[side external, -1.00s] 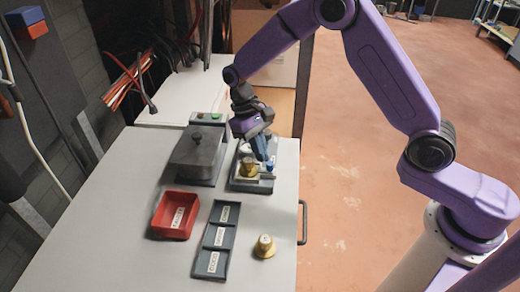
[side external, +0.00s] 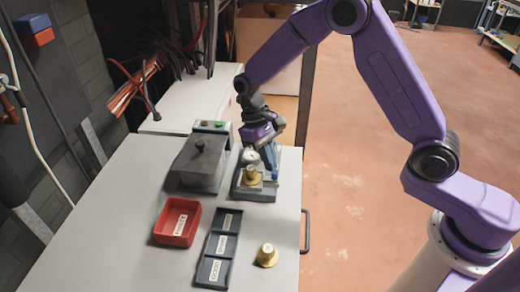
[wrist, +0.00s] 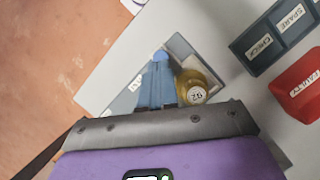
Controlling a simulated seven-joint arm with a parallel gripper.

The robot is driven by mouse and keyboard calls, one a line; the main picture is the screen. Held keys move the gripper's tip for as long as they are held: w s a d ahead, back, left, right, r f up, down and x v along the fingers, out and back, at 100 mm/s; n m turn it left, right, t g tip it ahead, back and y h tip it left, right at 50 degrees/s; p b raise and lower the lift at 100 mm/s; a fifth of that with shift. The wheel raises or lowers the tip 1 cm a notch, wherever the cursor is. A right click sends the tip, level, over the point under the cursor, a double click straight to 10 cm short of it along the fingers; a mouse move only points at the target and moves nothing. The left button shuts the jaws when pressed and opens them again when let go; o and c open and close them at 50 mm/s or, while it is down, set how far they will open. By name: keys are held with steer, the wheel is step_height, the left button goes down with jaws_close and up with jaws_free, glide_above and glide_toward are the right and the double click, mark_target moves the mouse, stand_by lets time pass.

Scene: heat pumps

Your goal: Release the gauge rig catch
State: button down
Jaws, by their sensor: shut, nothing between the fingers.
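The gauge rig (side external: 241,190) is a grey fixture at the right edge of the bench, with a pale round gauge (side external: 249,156) at its back. A brass part (side external: 251,176) sits on it; in the wrist view its numbered top (wrist: 198,94) shows beside my fingers. A small blue piece (side external: 275,176), possibly the catch, is at the rig's right side; a blue tip (wrist: 160,56) shows just past my fingers in the wrist view. My gripper (side external: 270,164) is shut and empty, pointing down over the rig's right side. I cannot tell whether it touches the blue piece.
A lidded dark box (side external: 197,166) stands left of the rig. In front are a red labelled bin (side external: 178,240), a dark tray with labelled compartments (side external: 235,244) and a second brass part (side external: 267,255). A button box (side external: 212,127) sits behind. The front left bench is clear.

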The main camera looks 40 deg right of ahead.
steer(key=shift+w+f, duration=0.2)
steer(key=shift+w, duration=0.1)
steer(key=w, duration=0.3)
steer(key=shift+w+a+r, duration=0.1)
steer(key=shift+w+a, duration=0.15)
steer(key=shift+a, duration=0.05)
steer(key=shift+d+v, duration=0.25)
steer(key=shift+v, duration=4.85)
steer(key=s+a+r+n+t, duration=0.1)
steer(key=s+r+n, duration=0.2)
steer(key=s, duration=0.4)
steer(key=s+d+n+t, duration=0.1)
steer(key=s+d+n, duration=0.3)
steer(key=s, duration=0.9)
steer(key=s+d+f+n+t+y, duration=0.1)
steer(key=s+d+n+t, duration=0.1)
steer(key=s+d, duration=0.6)
steer(key=s+n, duration=0.1)
steer(key=s, duration=0.5)
steer(key=shift+s+d+f+n, duration=0.25)
steer(key=shift+s+d+n, duration=0.05)
steer(key=shift+s+n, duration=0.1)
steer(key=c, duration=1.8)
jaws_free()
steer(key=shift+w, duration=0.1)
